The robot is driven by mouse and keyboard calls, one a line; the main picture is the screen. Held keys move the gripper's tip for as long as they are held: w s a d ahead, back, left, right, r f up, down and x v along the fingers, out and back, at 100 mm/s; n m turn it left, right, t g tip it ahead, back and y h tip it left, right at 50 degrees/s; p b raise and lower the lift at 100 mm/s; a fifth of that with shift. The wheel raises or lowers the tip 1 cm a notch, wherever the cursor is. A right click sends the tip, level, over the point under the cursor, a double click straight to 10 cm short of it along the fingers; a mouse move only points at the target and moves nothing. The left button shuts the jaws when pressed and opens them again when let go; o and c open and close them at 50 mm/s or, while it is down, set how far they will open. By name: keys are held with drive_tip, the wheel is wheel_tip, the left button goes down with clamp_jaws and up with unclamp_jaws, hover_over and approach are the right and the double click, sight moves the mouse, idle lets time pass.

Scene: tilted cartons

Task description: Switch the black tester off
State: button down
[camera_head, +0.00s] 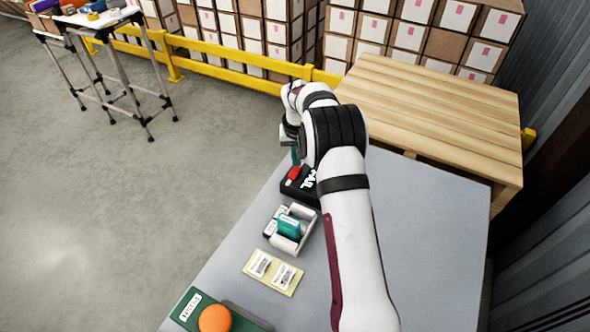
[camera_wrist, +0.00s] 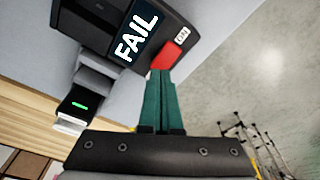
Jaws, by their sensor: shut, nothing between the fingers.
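The black tester (camera_head: 300,187) sits near the left edge of the grey table, partly hidden by my arm. In the wrist view the tester (camera_wrist: 90,22) shows a dark screen reading FAIL (camera_wrist: 136,36). A red switch (camera_wrist: 174,57) is on its side next to a small ON label (camera_wrist: 183,36); the red switch also shows in the head view (camera_head: 294,173). My gripper (camera_wrist: 160,73) has green fingers closed together, with nothing between them. The fingertips are at the red switch and look to be touching or very close to it.
Nearer are a yellowish card (camera_head: 258,283) and an orange dome (camera_head: 215,319). A device with a green light (camera_wrist: 80,105) is beside the tester.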

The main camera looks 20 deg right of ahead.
drive_tip(key=shift+f, duration=0.65)
drive_tip(key=shift+r, duration=3.55)
drive_tip(key=s+a+r+m+y, duration=0.1)
drive_tip(key=s+a+r, duration=0.3)
drive_tip(key=s+r, duration=0.3)
drive_tip(key=s+a+r, duration=0.3)
drive_tip(key=s+r, duration=0.1)
drive_tip(key=s, duration=0.6)
drive_tip(key=s+a+f+g, duration=0.1)
drive_tip(key=s+a, duration=0.1)
drive_tip(key=s, duration=1)
drive_tip(key=s+a+m+g+y, duration=0.1)
drive_tip(key=s+a, duration=0.2)
drive_tip(key=s, duration=0.9)
drive_tip(key=shift+s+a+f+m, duration=0.15)
drive_tip(key=shift+f+m, duration=0.15)
drive_tip(key=shift+f, duration=0.05)
